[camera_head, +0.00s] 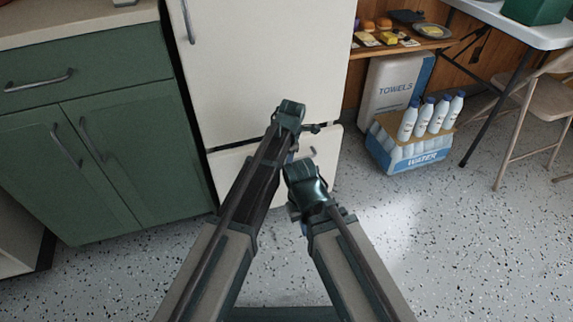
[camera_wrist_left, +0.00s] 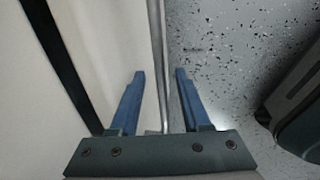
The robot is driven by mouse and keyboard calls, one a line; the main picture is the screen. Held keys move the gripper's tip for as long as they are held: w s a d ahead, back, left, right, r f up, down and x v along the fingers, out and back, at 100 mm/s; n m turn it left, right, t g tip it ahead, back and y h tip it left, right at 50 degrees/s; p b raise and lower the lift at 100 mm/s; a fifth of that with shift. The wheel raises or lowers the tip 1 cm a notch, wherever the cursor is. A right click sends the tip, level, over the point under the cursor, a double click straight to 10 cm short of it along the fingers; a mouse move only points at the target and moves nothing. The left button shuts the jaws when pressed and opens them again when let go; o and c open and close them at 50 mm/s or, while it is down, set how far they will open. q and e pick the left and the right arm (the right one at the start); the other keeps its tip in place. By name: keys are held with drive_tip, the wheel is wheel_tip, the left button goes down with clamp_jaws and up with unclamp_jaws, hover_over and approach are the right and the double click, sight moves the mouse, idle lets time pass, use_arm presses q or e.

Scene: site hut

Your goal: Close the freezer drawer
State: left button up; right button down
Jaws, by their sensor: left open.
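The freezer drawer (camera_head: 230,163) is the low cream front under the tall fridge door (camera_head: 265,60). Its front seems to stand slightly proud of the door, but my arms cover much of it. In the left wrist view, a thin metal handle bar (camera_wrist_left: 155,35) runs along the pale drawer front (camera_wrist_left: 110,50). My left gripper (camera_wrist_left: 159,74) is open, with one blue finger on each side of the bar and visible gaps between. In the head view the left fingers are mostly hidden by the wrist. My right wrist is low in front of the drawer; its fingers cannot be made out.
Green cabinets (camera_head: 110,130) stand left of the fridge. A blue water crate (camera_head: 400,155) with bottles and a towels pack (camera_head: 395,85) stand to the right. A folding table (camera_head: 520,25) and chair (camera_head: 535,105) are farther right. The speckled floor (camera_head: 430,240) is clear in front.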

use_arm(q)
drive_tip(key=shift+f, duration=0.1)
clamp_jaws()
idle(1.4)
